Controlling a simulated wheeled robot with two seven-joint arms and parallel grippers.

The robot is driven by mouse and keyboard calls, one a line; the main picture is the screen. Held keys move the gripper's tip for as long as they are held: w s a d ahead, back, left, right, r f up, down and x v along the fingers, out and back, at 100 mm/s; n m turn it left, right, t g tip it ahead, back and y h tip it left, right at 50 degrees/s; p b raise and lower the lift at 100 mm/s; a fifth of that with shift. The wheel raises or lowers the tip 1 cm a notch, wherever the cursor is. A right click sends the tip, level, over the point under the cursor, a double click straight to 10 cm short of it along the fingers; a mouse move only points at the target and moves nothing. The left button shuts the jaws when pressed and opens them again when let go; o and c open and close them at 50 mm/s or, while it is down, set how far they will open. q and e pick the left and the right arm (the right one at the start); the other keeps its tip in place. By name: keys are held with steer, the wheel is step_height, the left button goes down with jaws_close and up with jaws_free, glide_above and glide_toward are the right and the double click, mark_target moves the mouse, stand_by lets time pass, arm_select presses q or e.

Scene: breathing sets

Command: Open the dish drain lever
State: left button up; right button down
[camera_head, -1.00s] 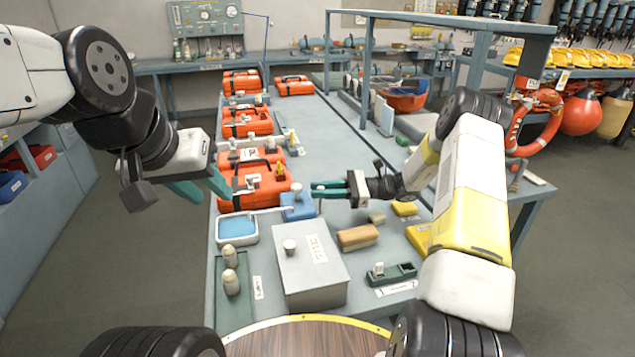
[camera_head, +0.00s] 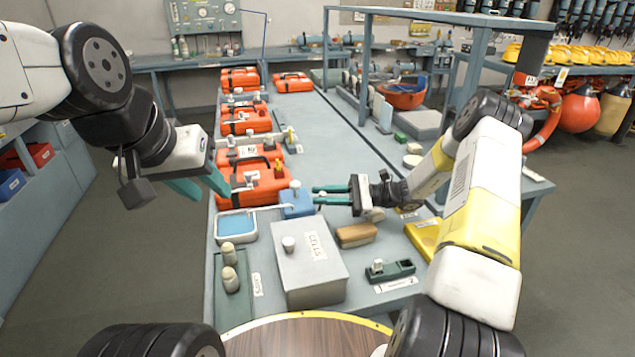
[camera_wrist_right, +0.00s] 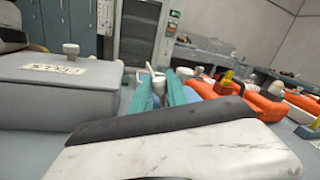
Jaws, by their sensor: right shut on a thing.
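A small white-rimmed dish (camera_head: 221,238) with a blue inside sits at the left edge of the bench. A blue block (camera_head: 299,210) with a white upright knob (camera_head: 295,187) stands behind it to the right, and a thin pale rod (camera_head: 268,208) runs from it toward the dish. My right gripper (camera_head: 316,195) reaches in from the right beside the blue block. In the right wrist view its teal fingers (camera_wrist_right: 160,83) close on a small white piece, apparently the lever, mostly hidden by them. My left gripper (camera_head: 208,186) is open and empty, left of the orange cases.
A grey lidded box (camera_head: 310,275) stands in front of the blue block. A tan block (camera_head: 356,235) and a green holder (camera_head: 390,271) lie to its right. Orange cases (camera_head: 252,188) line the bench's left side behind. Two pale bottles (camera_head: 229,280) stand front left.

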steer(key=shift+s+d+f, duration=0.15)
steer(key=shift+s+f, duration=0.35)
steer(key=shift+s, duration=0.25)
steer(key=shift+f, duration=0.1)
steer(key=c, duration=1.3)
jaws_free()
steer(key=shift+d+f, duration=0.15)
steer(key=shift+d, duration=3.75)
steer(key=shift+c, duration=0.4)
